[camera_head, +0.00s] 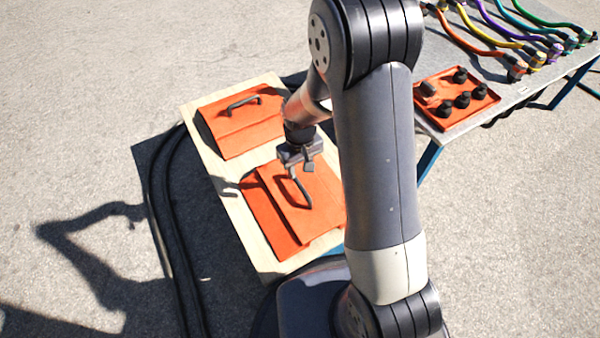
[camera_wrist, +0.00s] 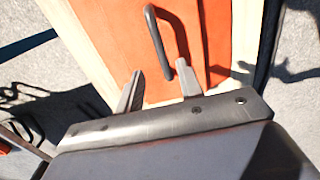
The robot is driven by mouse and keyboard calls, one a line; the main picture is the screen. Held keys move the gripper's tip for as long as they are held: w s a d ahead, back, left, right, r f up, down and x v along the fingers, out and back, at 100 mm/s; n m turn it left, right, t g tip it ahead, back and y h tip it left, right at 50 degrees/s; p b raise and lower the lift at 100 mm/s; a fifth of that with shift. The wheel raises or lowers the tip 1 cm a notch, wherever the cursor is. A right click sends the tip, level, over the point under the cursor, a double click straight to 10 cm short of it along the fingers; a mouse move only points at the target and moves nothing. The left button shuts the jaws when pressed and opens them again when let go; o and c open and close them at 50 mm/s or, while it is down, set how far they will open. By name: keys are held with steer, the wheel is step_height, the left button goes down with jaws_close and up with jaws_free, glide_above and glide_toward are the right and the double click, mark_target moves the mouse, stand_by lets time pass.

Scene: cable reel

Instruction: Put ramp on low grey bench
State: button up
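Two orange ramps with black handles lie on a pale wooden board. The nearer ramp (camera_head: 318,222) has my gripper (camera_head: 297,160) just above its handle (camera_head: 299,188); the farther ramp (camera_head: 230,127) lies up and left of it. In the wrist view, the nearer ramp (camera_wrist: 205,30) and its handle (camera_wrist: 158,42) show ahead of my gripper (camera_wrist: 160,72). The two fingers are apart, with the end of the handle near the gap between them. I cannot tell whether they touch it. A grey-topped table (camera_head: 462,55) stands at right; no other grey bench is clear.
The wooden board (camera_head: 236,208) has black cables (camera_head: 163,220) running along its left side. The grey table carries a red tray (camera_head: 432,98) with black knobs and several coloured cables (camera_head: 500,32). Open pavement lies to the left.

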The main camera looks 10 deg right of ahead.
step_height(320, 180, up, 3)
steer(key=shift+f, duration=0.1)
